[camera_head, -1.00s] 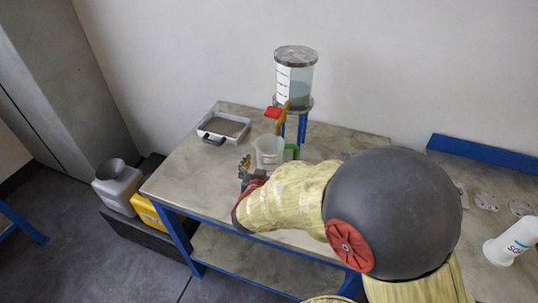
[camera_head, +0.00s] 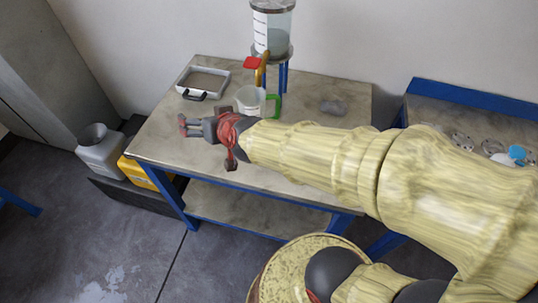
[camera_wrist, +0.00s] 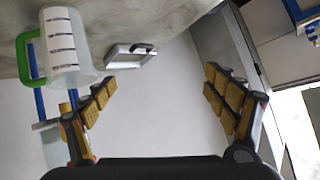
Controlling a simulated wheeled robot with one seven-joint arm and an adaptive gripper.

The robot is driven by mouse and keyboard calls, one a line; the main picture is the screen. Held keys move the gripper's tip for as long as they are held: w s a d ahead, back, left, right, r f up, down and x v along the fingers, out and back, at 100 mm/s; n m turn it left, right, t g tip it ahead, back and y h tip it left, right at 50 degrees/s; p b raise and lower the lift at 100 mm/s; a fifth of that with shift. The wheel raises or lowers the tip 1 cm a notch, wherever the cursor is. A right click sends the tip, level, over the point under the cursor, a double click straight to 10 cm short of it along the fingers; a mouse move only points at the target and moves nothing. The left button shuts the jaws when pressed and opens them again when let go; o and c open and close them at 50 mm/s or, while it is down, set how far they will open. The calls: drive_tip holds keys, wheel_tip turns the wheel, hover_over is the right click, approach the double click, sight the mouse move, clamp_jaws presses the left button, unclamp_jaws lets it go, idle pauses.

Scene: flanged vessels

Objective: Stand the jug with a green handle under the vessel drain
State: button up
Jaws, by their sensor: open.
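The jug, a translucent white cup (camera_head: 250,100) with a green handle (camera_head: 275,107), stands upright on the table. The clear vessel (camera_head: 273,28) stands on a blue-legged stand behind it. Its drain, with a red lever (camera_head: 254,63) and yellow pipe (camera_head: 262,76), comes down just above and behind the jug; I cannot tell if it is directly over the jug's mouth. My gripper (camera_head: 183,125) is left of the jug, apart from it. In the wrist view my gripper (camera_wrist: 160,92) is open and empty, and the jug (camera_wrist: 75,45) with measuring marks shows at upper left.
A shallow white tray (camera_head: 203,82) with a dark handle lies at the table's back left. A second blue-edged table (camera_head: 463,110) is at right.

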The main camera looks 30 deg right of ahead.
drive_tip(key=s+d+r+n+g, duration=0.1)
drive_tip(key=s+d+g, duration=0.2)
drive_tip(key=s, duration=0.7)
drive_tip(key=s+d+r+n+g+h, duration=0.1)
drive_tip(key=s+d, duration=0.3)
drive_tip(key=s, duration=0.7)
drive_tip(key=shift+r+g, duration=0.6)
drive_tip(key=shift+g, duration=0.3)
